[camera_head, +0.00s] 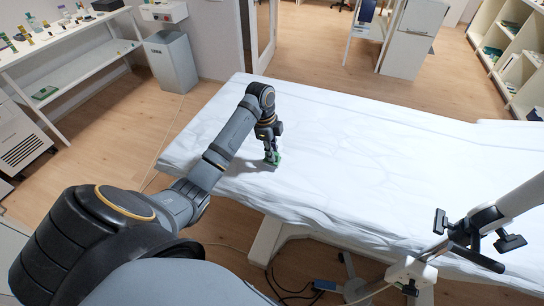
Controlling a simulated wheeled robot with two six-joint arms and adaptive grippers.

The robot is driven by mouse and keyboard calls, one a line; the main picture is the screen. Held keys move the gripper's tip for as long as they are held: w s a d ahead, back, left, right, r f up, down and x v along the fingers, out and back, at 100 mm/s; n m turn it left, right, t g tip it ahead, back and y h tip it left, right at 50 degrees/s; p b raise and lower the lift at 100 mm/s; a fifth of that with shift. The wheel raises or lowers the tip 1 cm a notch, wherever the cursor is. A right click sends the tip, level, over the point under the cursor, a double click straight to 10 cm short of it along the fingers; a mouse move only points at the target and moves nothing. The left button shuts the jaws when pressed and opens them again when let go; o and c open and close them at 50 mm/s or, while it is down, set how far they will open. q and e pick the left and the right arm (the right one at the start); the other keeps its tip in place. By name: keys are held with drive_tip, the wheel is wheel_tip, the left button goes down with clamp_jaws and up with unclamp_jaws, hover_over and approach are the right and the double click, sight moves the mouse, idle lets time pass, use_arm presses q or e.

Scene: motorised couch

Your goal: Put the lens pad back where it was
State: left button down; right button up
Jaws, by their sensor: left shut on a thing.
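A small green thing (276,160), which may be the lens pad, is in the jaws of my left gripper (271,156). The gripper is shut on it and points down over the white-covered couch (340,150), near its left end. The green thing is at or just above the sheet; I cannot tell if it touches. The jaws hide part of it. My right gripper does not show.
A white bench (50,53) with several small bottles stands at the upper left, and a flat green item (45,92) lies on its lower shelf. A grey bin (170,62) stands beside it. A pole with black-knobbed clamps (480,225) stands at the couch's right front. Most of the couch top is clear.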

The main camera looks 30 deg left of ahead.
use_arm(q)
wheel_tip(320, 180, down, 2)
drive_tip(key=shift+f, duration=0.1)
drive_tip(key=c, duration=1.3)
unclamp_jaws()
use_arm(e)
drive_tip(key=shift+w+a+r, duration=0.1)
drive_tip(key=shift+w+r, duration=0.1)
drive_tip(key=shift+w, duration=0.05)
use_arm(q)
drive_tip(key=r, duration=0.4)
drive_tip(key=a+r, duration=0.1)
drive_tip(key=r, duration=0.1)
drive_tip(key=shift+s, duration=0.1)
drive_tip(key=r+p, duration=0.1)
drive_tip(key=r, duration=0.1)
drive_tip(key=r+p, duration=0.2)
drive_tip(key=a+r+p, duration=0.1)
drive_tip(key=r, duration=0.1)
drive_tip(key=shift+s, duration=0.2)
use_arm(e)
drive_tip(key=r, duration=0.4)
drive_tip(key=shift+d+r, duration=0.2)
use_arm(q)
drive_tip(key=shift+f, duration=0.1)
